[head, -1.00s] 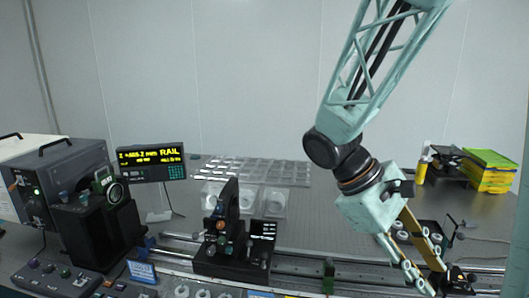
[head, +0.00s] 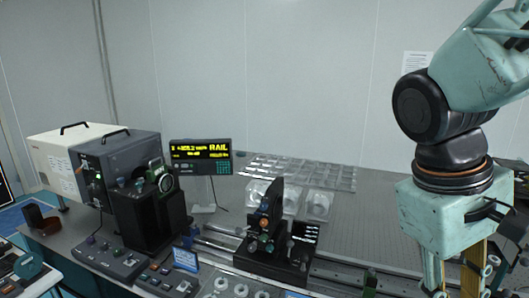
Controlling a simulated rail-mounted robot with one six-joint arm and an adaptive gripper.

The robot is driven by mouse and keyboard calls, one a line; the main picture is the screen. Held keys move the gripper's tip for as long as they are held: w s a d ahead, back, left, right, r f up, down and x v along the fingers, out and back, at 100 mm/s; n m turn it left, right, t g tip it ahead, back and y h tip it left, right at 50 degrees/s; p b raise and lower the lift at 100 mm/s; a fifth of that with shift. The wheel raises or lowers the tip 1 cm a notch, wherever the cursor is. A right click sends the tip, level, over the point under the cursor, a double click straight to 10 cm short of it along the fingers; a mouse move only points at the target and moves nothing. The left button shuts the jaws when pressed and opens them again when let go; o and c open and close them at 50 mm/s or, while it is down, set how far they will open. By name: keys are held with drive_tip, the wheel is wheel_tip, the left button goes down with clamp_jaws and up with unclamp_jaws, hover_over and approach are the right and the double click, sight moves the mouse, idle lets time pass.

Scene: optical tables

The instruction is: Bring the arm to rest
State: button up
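My arm comes down from the upper right of the head view, with its pale green wrist housing (head: 440,218) at the right edge. My gripper (head: 460,285) points downward, with brass-coloured and pale green finger links. Its fingertips are cut off by the bottom edge of the picture, so what lies between them is hidden. No held object shows.
The optical table (head: 365,215) carries a rail (head: 335,275) with a black optic mount (head: 265,240). Bare tabletop lies between trays and arm.

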drive_tip(key=s+a+r+m+t+y, duration=0.1)
drive_tip(key=s+a+r+t+y, duration=0.2)
drive_tip(key=a, duration=0.8)
drive_tip(key=shift+s+r+m+t, duration=0.15)
drive_tip(key=shift+r+m+t, duration=0.25)
drive_tip(key=shift+r+t, duration=0.75)
idle(0.6)
